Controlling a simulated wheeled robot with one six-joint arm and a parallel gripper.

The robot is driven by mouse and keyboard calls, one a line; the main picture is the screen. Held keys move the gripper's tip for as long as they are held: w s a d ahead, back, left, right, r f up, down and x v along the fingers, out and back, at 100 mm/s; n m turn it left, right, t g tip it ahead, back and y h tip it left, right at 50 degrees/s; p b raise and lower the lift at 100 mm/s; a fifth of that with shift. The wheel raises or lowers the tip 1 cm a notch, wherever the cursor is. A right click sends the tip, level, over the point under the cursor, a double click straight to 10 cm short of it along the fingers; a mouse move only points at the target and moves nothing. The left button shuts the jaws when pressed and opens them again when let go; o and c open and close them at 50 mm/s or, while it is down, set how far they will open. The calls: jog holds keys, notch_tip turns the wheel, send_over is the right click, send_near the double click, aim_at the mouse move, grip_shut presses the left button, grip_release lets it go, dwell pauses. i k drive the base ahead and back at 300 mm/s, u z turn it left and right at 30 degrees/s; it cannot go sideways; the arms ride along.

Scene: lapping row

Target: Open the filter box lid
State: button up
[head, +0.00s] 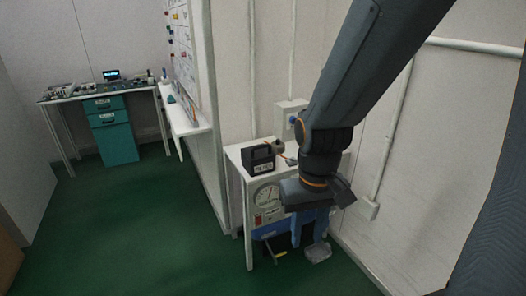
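A small black box (257,159) with a white label on its front sits on the white-topped stand; its label is too small to read surely, and it looks like the filter box. Its top looks closed, though a separate lid is hard to make out. My gripper (306,245) hangs at the end of my arm, to the right of and lower in the picture than the box, apart from it. My wrist hides part of the stand.
The white stand (234,153) has a round dial (266,194) on its front. A wall box (289,109) and pipes are behind. A narrow white shelf (186,119) and a workbench with teal drawers (114,130) stand left. The green floor (130,220) is clear.

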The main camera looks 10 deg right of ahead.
aim_at(256, 153)
jog(key=u, duration=0.2)
jog(key=i, duration=0.95)
jog(key=u, duration=0.2)
